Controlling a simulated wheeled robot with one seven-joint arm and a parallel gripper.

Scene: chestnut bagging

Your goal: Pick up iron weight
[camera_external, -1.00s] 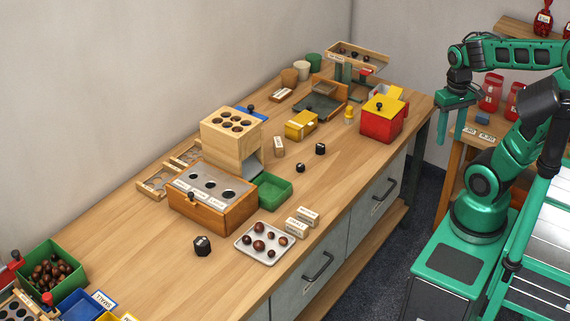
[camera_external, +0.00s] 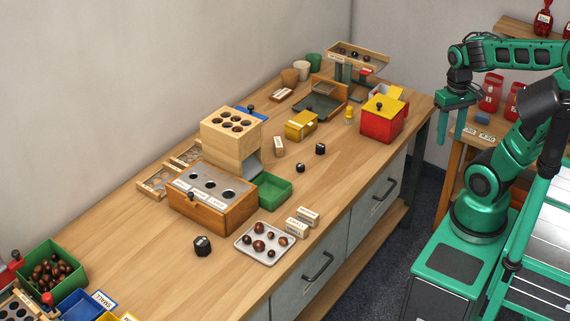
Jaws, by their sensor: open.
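Three small black weights stand on the wooden workbench (camera_external: 140,240). The largest-looking black weight (camera_external: 202,246) is at the front left, near the white tray. A small black weight (camera_external: 300,168) and another black weight (camera_external: 320,149) stand close together right of the middle. Which of them is the iron weight I cannot tell, as their labels are too small to read. My green gripper (camera_external: 459,120) hangs open and empty, fingers down, beyond the bench's right edge and well away from the weights.
A white tray of chestnuts (camera_external: 238,240), a wooden box with holes (camera_external: 212,212), a green tray (camera_external: 288,185) and a red box with a yellow lid (camera_external: 380,126) stand on the bench. A side table (camera_external: 447,190) is below my gripper. Bare bench lies around the two right-hand weights.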

